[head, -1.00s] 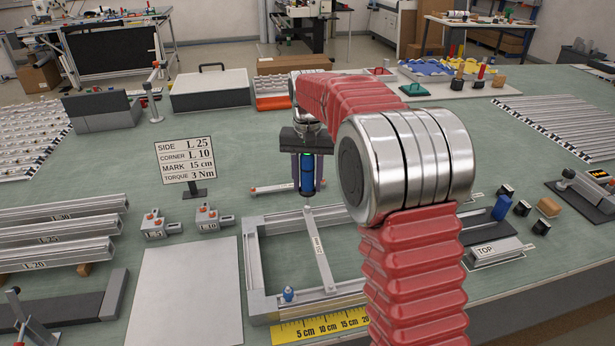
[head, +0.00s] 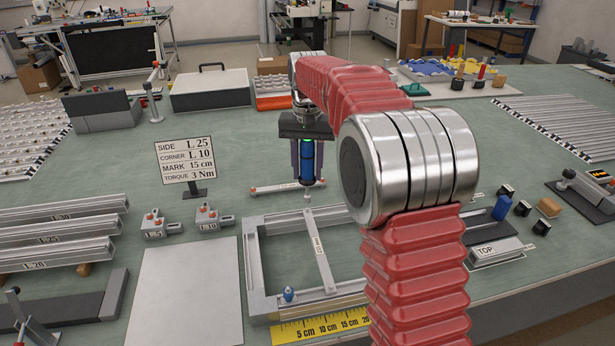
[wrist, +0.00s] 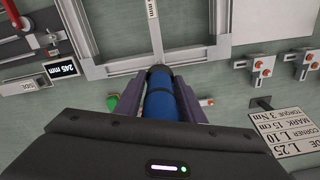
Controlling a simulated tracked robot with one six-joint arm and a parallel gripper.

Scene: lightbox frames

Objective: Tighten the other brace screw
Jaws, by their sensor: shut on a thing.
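My gripper (head: 306,160) is shut on a blue driver (head: 306,165), which hangs upright with its thin shaft pointing down. In the head view the shaft's tip is close to the far end of the brace (head: 323,262), a slim labelled bar across the grey frame (head: 257,270). I cannot tell whether the tip touches. In the wrist view the driver (wrist: 160,103) sits between my fingers, its front end in line with the brace (wrist: 154,25) and the frame's bar. The brace screws are too small or hidden to make out.
A sign (head: 187,163) reads torque 3 Nm. A yellow ruler (head: 320,324) lies at the frame's near side. Two corner pieces (head: 208,217) and several rails (head: 60,235) lie left. A red-ended bar (head: 270,188) lies behind the frame. A pale panel (head: 185,290) lies beside it.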

